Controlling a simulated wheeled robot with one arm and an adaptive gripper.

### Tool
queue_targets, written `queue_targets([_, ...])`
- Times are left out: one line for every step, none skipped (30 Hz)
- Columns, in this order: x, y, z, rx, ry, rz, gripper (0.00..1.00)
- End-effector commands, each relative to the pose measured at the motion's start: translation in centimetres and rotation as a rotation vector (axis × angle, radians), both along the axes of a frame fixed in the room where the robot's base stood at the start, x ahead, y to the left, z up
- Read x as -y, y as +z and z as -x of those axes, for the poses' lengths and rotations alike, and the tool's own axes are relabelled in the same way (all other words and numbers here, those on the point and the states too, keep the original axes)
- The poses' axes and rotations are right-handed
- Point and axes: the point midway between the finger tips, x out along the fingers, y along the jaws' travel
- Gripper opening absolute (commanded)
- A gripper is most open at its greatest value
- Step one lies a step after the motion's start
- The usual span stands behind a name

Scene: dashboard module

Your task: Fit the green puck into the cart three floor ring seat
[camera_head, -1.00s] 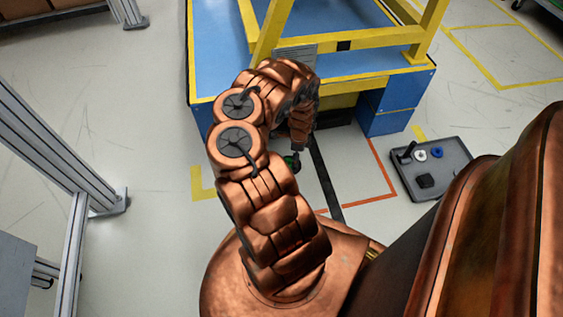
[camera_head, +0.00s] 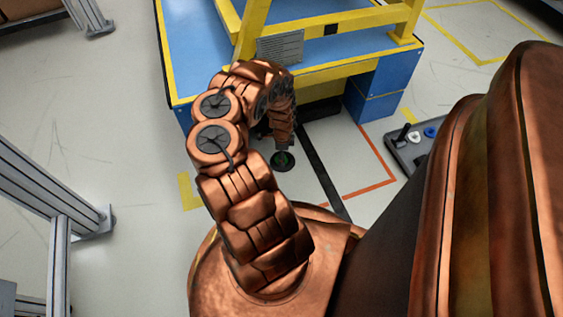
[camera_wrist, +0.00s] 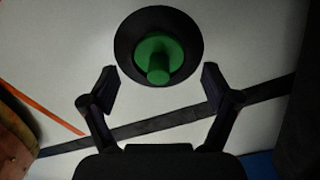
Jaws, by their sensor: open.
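The green puck (camera_wrist: 150,50) has a round base and an upright peg. It sits inside the dark ring seat (camera_wrist: 193,25) on the floor, and the dark rim surrounds it in the wrist view. Whether the puck is fully down cannot be told.
A blue and yellow cart (camera_head: 300,75) stands right behind the seat. A grey tray (camera_head: 404,150) with small parts lies to the right. A black floor strip (camera_head: 320,165) and orange line (camera_head: 372,150) run beside the ring. Floor at left is clear up to a metal frame (camera_head: 75,205).

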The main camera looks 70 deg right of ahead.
Motion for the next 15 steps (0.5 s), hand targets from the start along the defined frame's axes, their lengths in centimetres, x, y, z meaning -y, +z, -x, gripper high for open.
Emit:
queue_targets([0.0,-1.1,0.1,0.000,-0.001,-0.001,0.88])
queue_targets([-0.1,-1.3,0.0,-0.001,0.000,-0.002,0.88])
queue_targets([-0.1,-1.6,0.0,-0.001,0.000,-0.002,0.88])
queue_targets([-0.1,-1.8,0.0,-0.001,0.001,-0.002,0.88])
queue_targets([-0.1,-1.9,0.0,0.000,0.001,-0.002,0.88])
queue_targets([-0.1,-2.0,-0.1,0.000,0.002,-0.002,0.88])
queue_targets([-0.1,-2.1,-0.1,0.000,0.002,-0.002,0.88])
queue_targets([-0.1,-2.1,-0.1,0.000,0.002,-0.002,0.88])
queue_targets([-0.1,-2.1,-0.1,0.001,0.002,-0.001,0.88])
queue_targets([-0.1,-2.1,-0.1,0.001,0.002,-0.001,0.88])
queue_targets([-0.1,-2.1,-0.1,0.001,0.002,-0.001,0.88])
queue_targets([-0.1,-2.0,-0.1,0.001,0.002,-0.001,0.88])
queue_targets([-0.1,-2.0,-0.1,0.001,0.003,-0.001,0.88])
queue_targets([-0.1,-2.0,-0.1,0.001,0.003,-0.001,0.88])
queue_targets([-0.1,-2.0,-0.1,0.001,0.003,-0.001,0.88])
